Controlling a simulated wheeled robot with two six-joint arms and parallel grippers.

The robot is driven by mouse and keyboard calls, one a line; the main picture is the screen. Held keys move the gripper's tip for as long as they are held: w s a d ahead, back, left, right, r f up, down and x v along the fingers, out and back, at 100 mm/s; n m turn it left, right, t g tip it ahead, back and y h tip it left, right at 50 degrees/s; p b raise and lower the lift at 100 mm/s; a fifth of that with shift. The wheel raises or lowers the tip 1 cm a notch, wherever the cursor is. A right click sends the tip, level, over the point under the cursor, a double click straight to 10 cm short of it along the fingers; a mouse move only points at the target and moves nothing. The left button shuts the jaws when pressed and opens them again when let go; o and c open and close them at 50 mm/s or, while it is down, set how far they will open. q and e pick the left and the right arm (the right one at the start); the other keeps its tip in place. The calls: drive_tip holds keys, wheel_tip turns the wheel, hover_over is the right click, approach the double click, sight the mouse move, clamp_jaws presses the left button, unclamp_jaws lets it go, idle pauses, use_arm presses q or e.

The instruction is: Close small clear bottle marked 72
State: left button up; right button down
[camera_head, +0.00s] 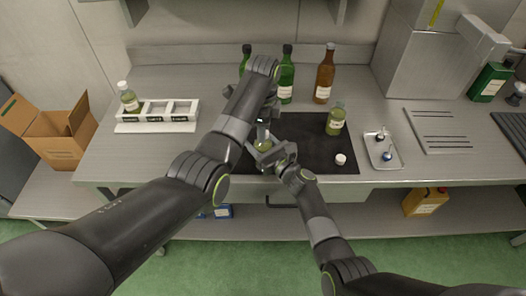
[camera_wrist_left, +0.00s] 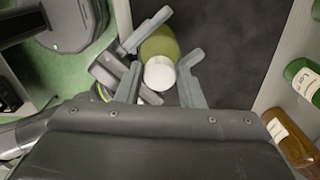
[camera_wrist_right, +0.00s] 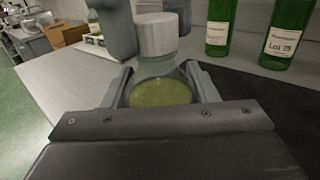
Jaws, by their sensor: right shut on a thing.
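A small clear bottle of yellow-green liquid (camera_wrist_right: 160,92) stands between the fingers of my right gripper (camera_head: 276,157), which is shut on its body. A white cap (camera_wrist_right: 157,34) sits on top of the bottle's neck and looks upright. In the left wrist view the cap (camera_wrist_left: 160,73) lies between the fingers of my left gripper (camera_wrist_left: 163,62), with narrow gaps on both sides. The left gripper is open around the cap. In the head view my left arm partly hides the bottle (camera_head: 263,143). The number on its label is not visible.
On the dark mat (camera_head: 300,130) stand another small bottle (camera_head: 335,120) and a loose white cap (camera_head: 341,159). Green bottles (camera_head: 286,75) and a brown bottle (camera_head: 324,75) stand behind. A metal tray (camera_head: 383,160) lies right; a white rack (camera_head: 158,125) with a bottle stands left.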

use_arm(q)
drive_tip(key=o, duration=0.3)
drive_tip(key=shift+o, duration=0.2)
wheel_tip(320, 180, up, 8)
drive_tip(key=shift+f, duration=0.25)
use_arm(e)
drive_tip(key=shift+c, duration=2.4)
unclamp_jaws()
